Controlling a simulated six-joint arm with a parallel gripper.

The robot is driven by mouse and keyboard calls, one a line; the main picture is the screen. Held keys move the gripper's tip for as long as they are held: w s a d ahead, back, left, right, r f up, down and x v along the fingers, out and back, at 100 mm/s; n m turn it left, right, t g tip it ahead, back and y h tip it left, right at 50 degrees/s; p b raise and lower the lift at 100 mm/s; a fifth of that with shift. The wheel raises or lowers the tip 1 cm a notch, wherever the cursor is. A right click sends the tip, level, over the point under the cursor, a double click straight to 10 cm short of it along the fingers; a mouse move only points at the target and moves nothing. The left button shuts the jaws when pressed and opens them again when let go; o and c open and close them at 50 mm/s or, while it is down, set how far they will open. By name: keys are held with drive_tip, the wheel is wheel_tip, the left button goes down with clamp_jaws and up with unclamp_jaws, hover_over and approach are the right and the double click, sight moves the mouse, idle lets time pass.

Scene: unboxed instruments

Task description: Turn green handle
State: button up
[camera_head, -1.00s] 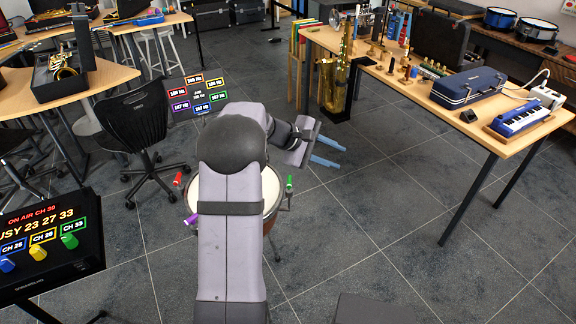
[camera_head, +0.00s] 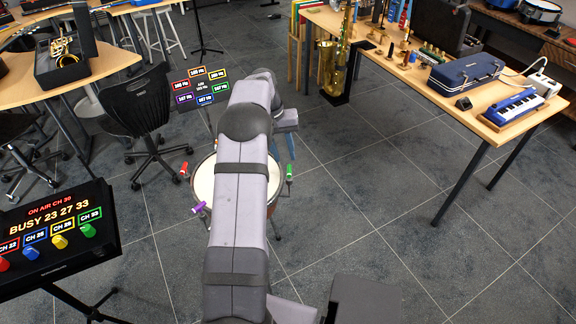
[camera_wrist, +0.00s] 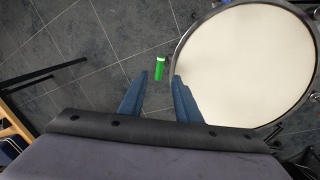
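The green handle (camera_head: 289,172) stands upright at the right rim of a white-headed kettledrum (camera_head: 205,182). In the wrist view, the green handle (camera_wrist: 160,67) shows beside the drum's left rim, with the drumhead (camera_wrist: 245,65) to its right. My gripper (camera_head: 288,146) points down near the handle in the head view, its fingers partly hidden by my arm. In the wrist view, my gripper (camera_wrist: 160,78) has its two blue fingers apart, with the handle showing between and just beyond the tips. Whether they touch it, I cannot tell.
A red handle (camera_head: 184,169) and a purple handle (camera_head: 199,208) are on the drum's left side. A display panel (camera_head: 200,88) stands behind the drum. A channel box (camera_head: 60,245) with coloured knobs is at left. A table (camera_head: 440,105) with instruments is at right; floor between is clear.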

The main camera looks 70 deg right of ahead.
sight(289, 169)
drive_tip(key=shift+s+d+f+p, duration=0.1)
drive_tip(key=shift+s+f+p, duration=0.15)
drive_tip(key=shift+f, duration=0.85)
drive_tip(key=shift+s+f+p, duration=0.2)
drive_tip(key=shift+f+p, duration=0.15)
drive_tip(key=shift+f, duration=0.75)
drive_tip(key=shift+s+d+f+p, duration=0.1)
drive_tip(key=shift+s+f+p, duration=0.15)
drive_tip(key=shift+f, duration=0.85)
clamp_jaws()
